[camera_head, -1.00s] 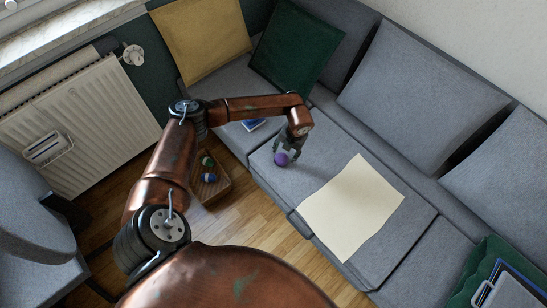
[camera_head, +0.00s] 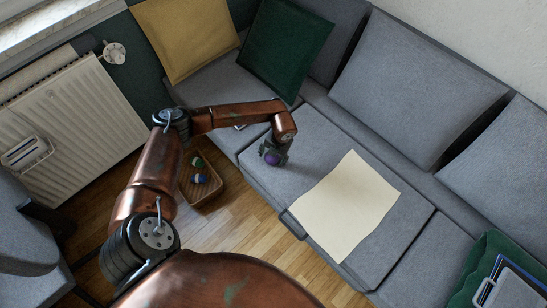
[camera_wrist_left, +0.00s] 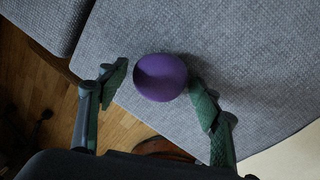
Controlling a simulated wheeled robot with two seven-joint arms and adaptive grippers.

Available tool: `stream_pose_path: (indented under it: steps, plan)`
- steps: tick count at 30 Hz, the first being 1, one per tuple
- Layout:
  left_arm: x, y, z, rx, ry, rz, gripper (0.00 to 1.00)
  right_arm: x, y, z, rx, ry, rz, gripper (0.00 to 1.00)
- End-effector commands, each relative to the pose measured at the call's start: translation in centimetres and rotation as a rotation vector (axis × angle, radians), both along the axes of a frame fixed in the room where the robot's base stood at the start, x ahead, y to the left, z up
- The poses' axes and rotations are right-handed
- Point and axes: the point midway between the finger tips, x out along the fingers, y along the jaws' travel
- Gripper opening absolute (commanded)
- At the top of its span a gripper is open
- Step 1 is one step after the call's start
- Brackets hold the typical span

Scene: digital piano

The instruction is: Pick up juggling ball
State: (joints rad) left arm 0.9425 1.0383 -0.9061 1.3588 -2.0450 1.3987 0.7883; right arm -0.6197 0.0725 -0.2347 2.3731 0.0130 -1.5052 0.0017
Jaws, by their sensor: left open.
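The purple juggling ball (camera_head: 272,158) is on the grey sofa seat near its front edge, partly hidden by my left gripper (camera_head: 272,152) in the head view. In the left wrist view the ball (camera_wrist_left: 160,77) lies between the two green fingers of my left gripper (camera_wrist_left: 160,92), which are spread apart. The right finger is very close to the ball; I cannot tell whether it touches. The left finger stands clear of it with a gap. My right gripper is not in view.
A cream sheet (camera_head: 345,208) lies on the seat to the right. A wooden tray (camera_head: 203,188) with small coloured balls is on the floor below the sofa. A green crate (camera_head: 490,250) with folders stands at the lower right. Cushions (camera_head: 400,90) line the sofa back.

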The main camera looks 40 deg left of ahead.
Motion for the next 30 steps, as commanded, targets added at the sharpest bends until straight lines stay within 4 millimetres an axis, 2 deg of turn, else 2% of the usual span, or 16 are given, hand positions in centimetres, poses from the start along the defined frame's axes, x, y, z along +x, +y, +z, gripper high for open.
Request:
stream_pose_path:
  steps: [5, 25, 30]
  plan:
    - [0.03, 0.01, 0.08, 0.000, -0.001, 0.000, 0.59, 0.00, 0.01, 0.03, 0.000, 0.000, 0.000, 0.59]
    - [0.01, 0.01, 0.06, 0.000, -0.001, 0.000, 0.13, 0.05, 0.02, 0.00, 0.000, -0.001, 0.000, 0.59]
    - [0.03, 0.00, 0.08, 0.000, -0.001, 0.000, 0.12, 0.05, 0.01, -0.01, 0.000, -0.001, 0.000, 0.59]
